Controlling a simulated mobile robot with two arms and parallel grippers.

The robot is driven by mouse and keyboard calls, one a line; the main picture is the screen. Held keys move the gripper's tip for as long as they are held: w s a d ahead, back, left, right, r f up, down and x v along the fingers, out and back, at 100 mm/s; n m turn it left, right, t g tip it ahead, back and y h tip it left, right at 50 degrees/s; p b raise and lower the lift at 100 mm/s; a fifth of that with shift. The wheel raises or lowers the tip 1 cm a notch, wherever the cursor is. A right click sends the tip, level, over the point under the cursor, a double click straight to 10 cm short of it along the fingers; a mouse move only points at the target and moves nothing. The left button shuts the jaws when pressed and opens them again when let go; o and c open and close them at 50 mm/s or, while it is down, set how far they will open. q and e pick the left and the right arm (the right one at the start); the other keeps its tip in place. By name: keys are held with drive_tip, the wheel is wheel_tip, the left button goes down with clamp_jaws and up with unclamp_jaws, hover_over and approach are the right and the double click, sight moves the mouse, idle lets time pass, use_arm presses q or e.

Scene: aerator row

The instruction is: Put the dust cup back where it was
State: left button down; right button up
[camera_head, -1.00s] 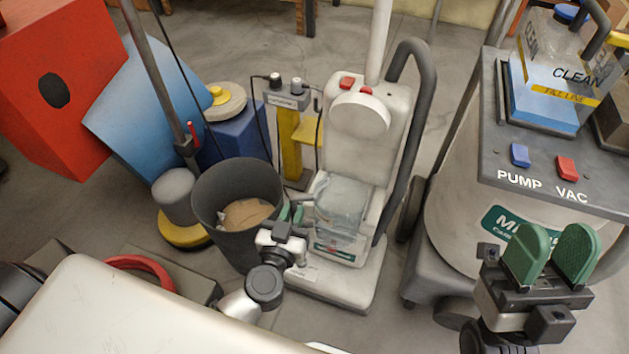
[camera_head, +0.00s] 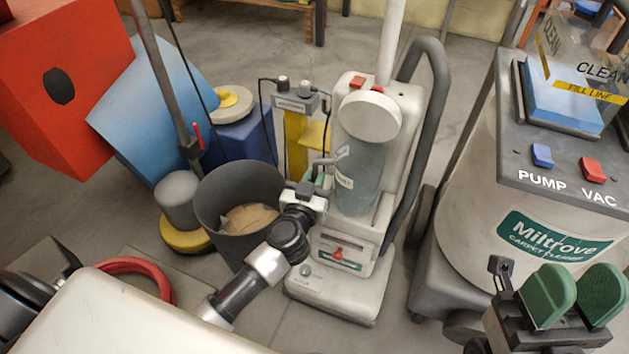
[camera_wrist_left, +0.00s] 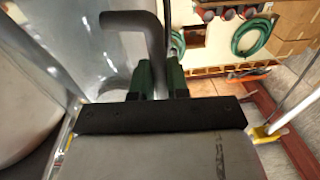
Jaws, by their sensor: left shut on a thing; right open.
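The dust cup (camera_head: 358,178), a clear grey cylinder with a label, is upright against the front of the white upright vacuum (camera_head: 345,268), under its round white cap. I cannot tell whether it is fully seated. My left gripper (camera_head: 318,176) is at the cup's left side, shut on its grey handle. In the left wrist view the green fingers (camera_wrist_left: 158,78) close around the bent handle (camera_wrist_left: 135,20), with the clear cup wall (camera_wrist_left: 95,50) to the left. My right gripper (camera_head: 578,296) is open and empty, in front of the carpet cleaner.
A dark bin (camera_head: 240,195) with cardboard in it stands left of the vacuum, close to my left arm. The carpet cleaner (camera_head: 520,205) stands at the right. A red latch (camera_head: 338,254) shows low on the vacuum's front.

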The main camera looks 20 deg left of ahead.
use_arm(q)
drive_tip(key=c, duration=1.1)
unclamp_jaws()
drive_tip(key=shift+f, duration=0.1)
